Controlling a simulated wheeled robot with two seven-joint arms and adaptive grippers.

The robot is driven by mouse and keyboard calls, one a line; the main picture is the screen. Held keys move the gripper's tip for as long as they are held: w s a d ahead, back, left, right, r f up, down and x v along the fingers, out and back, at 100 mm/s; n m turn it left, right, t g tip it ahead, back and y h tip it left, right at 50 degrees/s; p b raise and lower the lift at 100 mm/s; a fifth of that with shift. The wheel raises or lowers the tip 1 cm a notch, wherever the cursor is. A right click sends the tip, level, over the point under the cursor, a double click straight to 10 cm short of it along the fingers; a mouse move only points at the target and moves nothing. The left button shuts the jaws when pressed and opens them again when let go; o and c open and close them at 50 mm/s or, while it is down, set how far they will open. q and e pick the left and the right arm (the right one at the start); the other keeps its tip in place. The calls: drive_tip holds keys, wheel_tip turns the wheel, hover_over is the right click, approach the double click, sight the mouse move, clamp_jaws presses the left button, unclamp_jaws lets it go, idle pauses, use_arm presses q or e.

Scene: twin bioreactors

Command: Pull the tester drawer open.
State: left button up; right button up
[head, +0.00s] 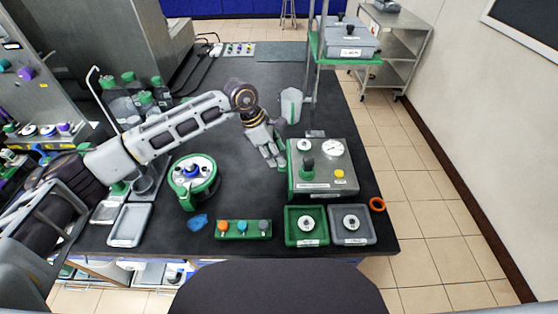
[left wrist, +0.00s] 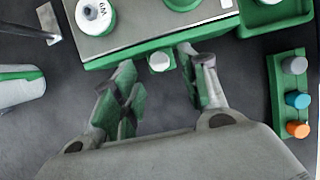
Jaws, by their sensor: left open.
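The tester (head: 322,168) is a grey box with a green base, a gauge, a green knob and a yellow button, on the right of the dark bench. In the left wrist view its green-edged side (left wrist: 120,57) faces my gripper. A small pale round knob (left wrist: 159,62) stands out from that side; the drawer front itself is hard to make out. My left gripper (head: 276,160) is beside the tester's left side. In the left wrist view the gripper (left wrist: 160,74) is open and empty, with the knob between its fingertips and no clear contact. My right gripper is out of view.
A green tray (head: 293,238) and a grey tray (head: 370,238) sit in front of the tester. A green rack with coloured caps (head: 243,236) and a round green-based device (head: 193,206) are to the left.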

use_arm(q)
drive_tip(key=x, duration=0.2)
drive_tip(key=shift+d+f+b, duration=0.15)
drive_tip(key=shift+f+b, duration=0.15)
drive_tip(key=shift+b, duration=0.05)
drive_tip(key=shift+d+f, duration=0.1)
drive_tip(key=shift+f, duration=0.1)
drive_tip(key=shift+c, duration=0.9)
drive_tip(key=c, duration=0.7)
clamp_jaws()
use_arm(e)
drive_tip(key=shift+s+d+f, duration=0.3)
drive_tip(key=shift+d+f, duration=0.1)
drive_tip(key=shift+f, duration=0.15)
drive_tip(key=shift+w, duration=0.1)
